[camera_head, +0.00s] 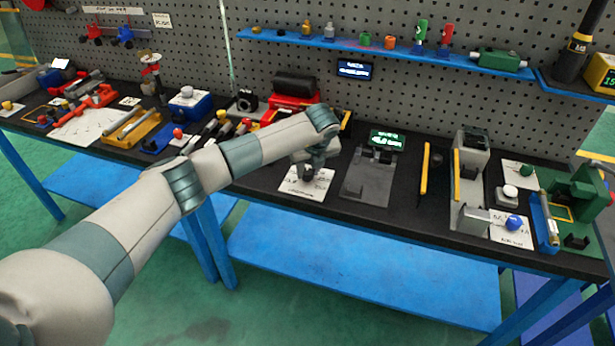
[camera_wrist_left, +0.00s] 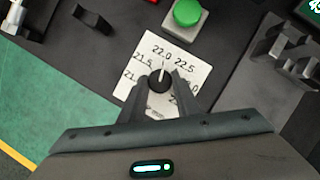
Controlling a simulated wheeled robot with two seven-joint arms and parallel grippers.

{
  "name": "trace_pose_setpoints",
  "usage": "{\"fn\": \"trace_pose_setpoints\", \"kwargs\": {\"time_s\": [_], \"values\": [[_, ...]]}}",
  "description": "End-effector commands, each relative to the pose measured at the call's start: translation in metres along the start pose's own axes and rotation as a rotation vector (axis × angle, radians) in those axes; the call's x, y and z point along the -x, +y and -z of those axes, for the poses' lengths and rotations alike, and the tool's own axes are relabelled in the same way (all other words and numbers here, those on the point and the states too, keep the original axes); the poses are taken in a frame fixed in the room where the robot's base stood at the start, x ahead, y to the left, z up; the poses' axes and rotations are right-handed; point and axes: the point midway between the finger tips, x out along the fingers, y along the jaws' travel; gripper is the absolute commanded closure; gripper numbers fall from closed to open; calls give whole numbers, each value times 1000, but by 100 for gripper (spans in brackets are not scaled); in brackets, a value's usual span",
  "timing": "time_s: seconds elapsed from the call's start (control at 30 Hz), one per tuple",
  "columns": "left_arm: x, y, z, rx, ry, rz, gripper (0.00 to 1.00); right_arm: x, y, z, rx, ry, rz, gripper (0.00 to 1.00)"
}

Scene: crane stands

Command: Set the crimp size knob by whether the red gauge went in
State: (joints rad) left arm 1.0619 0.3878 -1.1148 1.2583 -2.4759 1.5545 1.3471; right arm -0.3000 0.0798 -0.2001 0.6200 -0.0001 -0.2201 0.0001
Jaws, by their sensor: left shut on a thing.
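The crimp size knob (camera_wrist_left: 159,82) is a small black dial on a white card (camera_wrist_left: 146,48) printed with sizes such as 21.5, 22.0 and 22.5. Its white pointer line appears to face about the 22.0 mark. My left gripper (camera_wrist_left: 160,88) is shut on the knob, one finger on each side. In the head view, my left gripper (camera_head: 306,172) reaches down over the card (camera_head: 318,188), hiding most of the knob. A red-topped piece (camera_head: 446,34) stands on the blue shelf; I cannot tell whether it is the red gauge. My right gripper is not in view.
A green button (camera_wrist_left: 187,12) sits just beyond the card. Right of the card is a grey fixture (camera_head: 368,178) with a lit display (camera_head: 387,139). A yellow bar (camera_head: 424,170) and a grey stand (camera_head: 470,160) are farther right. Tools crowd the bench's left side.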

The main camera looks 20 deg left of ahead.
Motion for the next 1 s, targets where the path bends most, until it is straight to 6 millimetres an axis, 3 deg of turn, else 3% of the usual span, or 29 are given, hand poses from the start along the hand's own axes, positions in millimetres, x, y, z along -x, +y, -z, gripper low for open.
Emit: {"fn": "trace_pose_setpoints", "kwargs": {"time_s": [0.2,0.77,0.8,0.83,1.0], "values": [[-1,-2,-1,94,-2,-36,93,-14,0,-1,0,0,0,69],[1,-1,-1,128,0,-51,93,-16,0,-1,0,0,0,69],[1,-1,-1,128,0,-51,61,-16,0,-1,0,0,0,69],[1,-1,-1,127,0,-51,54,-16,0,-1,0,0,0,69],[0,-1,0,127,0,-52,53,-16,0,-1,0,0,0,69]]}}
